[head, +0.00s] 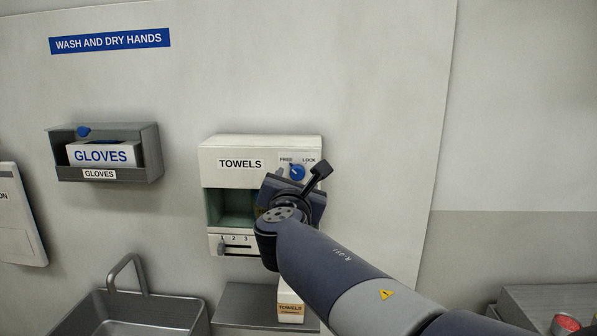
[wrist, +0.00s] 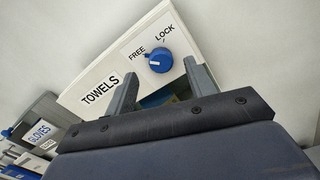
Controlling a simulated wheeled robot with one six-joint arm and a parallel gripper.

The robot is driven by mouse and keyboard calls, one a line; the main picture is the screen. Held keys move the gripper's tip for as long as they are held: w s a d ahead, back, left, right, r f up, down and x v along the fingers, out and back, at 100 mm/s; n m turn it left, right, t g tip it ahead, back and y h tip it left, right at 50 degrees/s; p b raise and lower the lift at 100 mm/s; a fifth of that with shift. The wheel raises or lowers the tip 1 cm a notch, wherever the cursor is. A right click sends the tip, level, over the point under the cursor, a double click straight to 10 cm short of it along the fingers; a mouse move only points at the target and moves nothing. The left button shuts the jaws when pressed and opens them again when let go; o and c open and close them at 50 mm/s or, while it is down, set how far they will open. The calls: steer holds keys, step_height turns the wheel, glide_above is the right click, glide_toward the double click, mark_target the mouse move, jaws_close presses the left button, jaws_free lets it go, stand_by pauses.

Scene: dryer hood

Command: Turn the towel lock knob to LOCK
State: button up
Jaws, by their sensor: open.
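The towel lock knob (head: 297,173) is a round blue dial on the upper right of the white towel dispenser (head: 220,180), below the FREE and LOCK labels. It also shows in the wrist view (wrist: 159,61), where its pale mark appears turned to the FREE side. My gripper (head: 296,184) is open in front of the dispenser, just below the knob in the head view. In the wrist view, its two fingers (wrist: 160,72) stand apart to either side of the knob's lower part. I see no contact with the knob. My wrist hides the dispenser's lower right.
The dispenser has an open green recess and a slider marked 1, 2, 3 (head: 222,246). A grey glove holder (head: 150,155) hangs to the left. A sink (head: 130,315) and a small towel box (head: 290,305) are below. The wall right of the dispenser is clear.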

mark_target(297, 173)
steer(key=shift+w+p, duration=0.3)
steer(key=shift+w, duration=1.55)
steer(key=shift+c, duration=0.2)
steer(key=c, duration=0.9)
